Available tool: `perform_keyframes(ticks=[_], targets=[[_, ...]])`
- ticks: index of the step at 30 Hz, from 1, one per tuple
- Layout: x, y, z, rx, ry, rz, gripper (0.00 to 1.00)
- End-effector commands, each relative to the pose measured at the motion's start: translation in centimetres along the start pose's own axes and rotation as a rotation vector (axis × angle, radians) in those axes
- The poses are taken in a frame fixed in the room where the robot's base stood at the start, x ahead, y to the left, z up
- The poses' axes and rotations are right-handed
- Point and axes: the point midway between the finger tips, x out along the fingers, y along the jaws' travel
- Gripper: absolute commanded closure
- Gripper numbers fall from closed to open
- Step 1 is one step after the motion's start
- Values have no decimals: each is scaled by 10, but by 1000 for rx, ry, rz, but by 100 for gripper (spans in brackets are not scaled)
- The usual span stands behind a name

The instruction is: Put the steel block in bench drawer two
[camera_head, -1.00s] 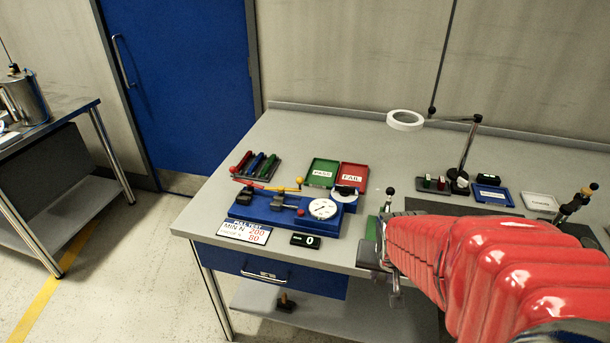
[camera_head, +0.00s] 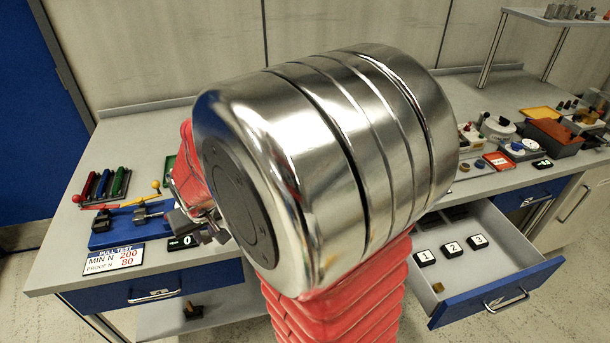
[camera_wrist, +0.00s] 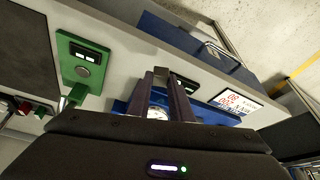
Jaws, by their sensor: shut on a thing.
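My gripper (camera_wrist: 163,84) is shut on a small grey block, likely the steel block (camera_wrist: 161,73), which shows between the fingertips in the wrist view. In the head view my gripper (camera_head: 208,232) is near the bench's front edge, right of the blue pull tester, partly hidden by my own arm. The held block is not clear there. An open drawer (camera_head: 532,279) with a blue front stands at the right, holding tags 1, 2 and 3 and a small brass-coloured piece. A shut blue drawer (camera_head: 153,292) is under the tester. I see no drawer number on either.
The blue pull tester (camera_head: 112,236) and its sign (camera_head: 115,258) stand on the left bench. A green device (camera_wrist: 84,62) is on the bench in the wrist view. My large arm joint hides the middle of the head view. More equipment fills the right bench.

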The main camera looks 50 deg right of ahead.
Motion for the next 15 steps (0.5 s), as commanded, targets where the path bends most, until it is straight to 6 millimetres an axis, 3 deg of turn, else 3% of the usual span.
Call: perform_keyframes(ticks=[1, 9, 15], targets=[[7, -17, -9, -37, -3, -16, 100], [37, -100, -43, -207, -1, -85, 100], [46, -128, -50, -258, 1, -106, 100]])
